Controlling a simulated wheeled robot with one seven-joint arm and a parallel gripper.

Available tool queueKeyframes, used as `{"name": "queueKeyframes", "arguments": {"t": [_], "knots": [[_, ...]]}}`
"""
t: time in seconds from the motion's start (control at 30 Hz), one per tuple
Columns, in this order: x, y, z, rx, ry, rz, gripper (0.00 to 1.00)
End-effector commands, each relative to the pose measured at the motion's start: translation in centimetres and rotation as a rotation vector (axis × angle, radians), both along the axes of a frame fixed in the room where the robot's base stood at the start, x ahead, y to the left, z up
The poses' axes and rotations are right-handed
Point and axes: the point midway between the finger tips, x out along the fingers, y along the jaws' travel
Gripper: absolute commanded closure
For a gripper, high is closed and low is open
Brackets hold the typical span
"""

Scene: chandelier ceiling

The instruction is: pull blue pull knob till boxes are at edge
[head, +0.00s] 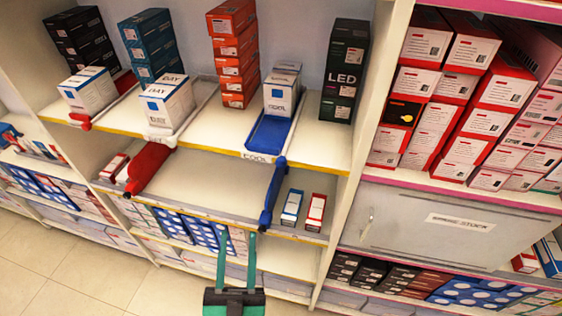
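The blue pull knob (270,200) hangs down in front of the upper yellow-edged shelf, at the front right of a blue sliding tray (268,134). White boxes (282,94) stand toward the back of this tray. Bare blue tray shows between them and the front edge, where a label seems to read "COOL". My gripper (237,245) is at the bottom centre with two green fingers. The fingers are apart with nothing between them. In the picture it is below and left of the blue knob, not touching it.
A red pull handle (148,168) and white DAY boxes (168,101) are to the left. Black LED boxes (344,70) stand to the right. Two small boxes (315,212) sit on the shelf below, right of the blue knob. A grey cabinet (420,226) is farther right.

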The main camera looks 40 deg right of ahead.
Motion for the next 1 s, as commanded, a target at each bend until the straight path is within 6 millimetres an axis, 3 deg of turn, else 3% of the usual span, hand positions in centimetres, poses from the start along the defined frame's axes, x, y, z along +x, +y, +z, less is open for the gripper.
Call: {"name": "queueKeyframes", "arguments": {"t": [0.1,0.3,0.67,1.0], "knots": [[1.0,-2.9,1.9,0.027,-0.086,-0.115,0.62],[1.9,-6.5,3.9,0.08,-0.169,-0.263,0.62],[2.3,-8.9,5.2,0.111,-0.196,-0.327,0.62],[3.1,-13.2,9.0,0.109,-0.198,-0.328,0.62]]}}
